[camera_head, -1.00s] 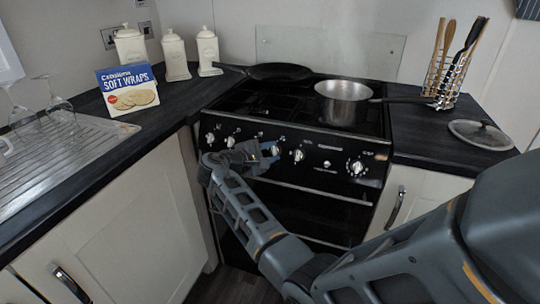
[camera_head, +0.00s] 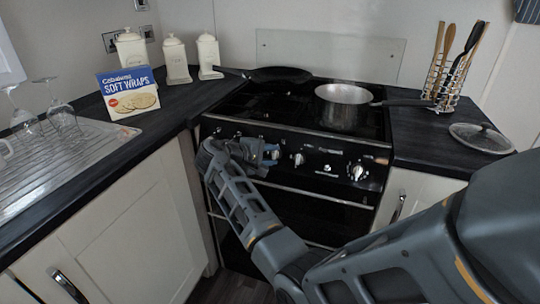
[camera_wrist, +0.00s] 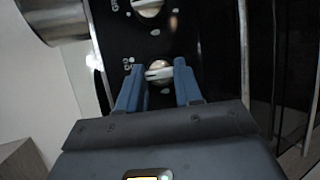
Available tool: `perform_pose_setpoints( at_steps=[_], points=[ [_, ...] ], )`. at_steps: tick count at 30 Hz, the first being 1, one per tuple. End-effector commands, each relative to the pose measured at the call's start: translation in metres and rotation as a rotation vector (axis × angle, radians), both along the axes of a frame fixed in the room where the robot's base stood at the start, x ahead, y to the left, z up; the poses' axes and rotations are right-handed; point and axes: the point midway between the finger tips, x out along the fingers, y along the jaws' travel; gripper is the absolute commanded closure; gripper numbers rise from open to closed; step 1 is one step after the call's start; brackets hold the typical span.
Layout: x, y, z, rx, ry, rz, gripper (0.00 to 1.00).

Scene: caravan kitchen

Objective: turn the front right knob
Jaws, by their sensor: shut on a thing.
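The black cooker (camera_head: 327,201) has a row of silver knobs on its front panel. My gripper (camera_head: 271,153) is at this panel, shut on one knob. In the wrist view that knob (camera_wrist: 158,71) sits between the two blue fingertips of my gripper (camera_wrist: 159,84), with its pale bar showing. Another knob (camera_head: 298,159) is just right of my gripper in the head view. It appears above the held one in the wrist view (camera_wrist: 148,8). A larger knob (camera_head: 357,171) is further right. My gripper and wrist hide part of the panel's left side.
A saucepan (camera_head: 343,106) stands on the hob, its handle pointing right. A black frying pan (camera_head: 282,74) is at the back left. A glass lid (camera_head: 482,137) and a utensil rack (camera_head: 447,82) are on the right counter. An oven handle runs below the panel.

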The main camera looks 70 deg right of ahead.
Motion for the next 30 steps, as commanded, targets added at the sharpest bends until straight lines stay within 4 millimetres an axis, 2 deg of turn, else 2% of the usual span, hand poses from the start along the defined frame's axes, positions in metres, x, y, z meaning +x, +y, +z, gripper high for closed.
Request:
perform_pose_setpoints(
  at_steps=[6,7,15,23,26,30],
  points=[
    [0.000,0.001,-0.001,0.002,0.002,0.001,0.96],
    [0.000,0.001,-0.001,0.002,0.002,0.001,0.64],
    [0.000,0.000,-0.001,0.001,0.002,0.001,0.40],
    [0.001,0.002,0.000,0.001,0.002,0.001,0.40],
    [0.004,0.009,0.004,0.000,0.002,0.002,0.40],
    [0.013,0.028,0.012,0.000,0.001,0.004,0.40]
  ],
)
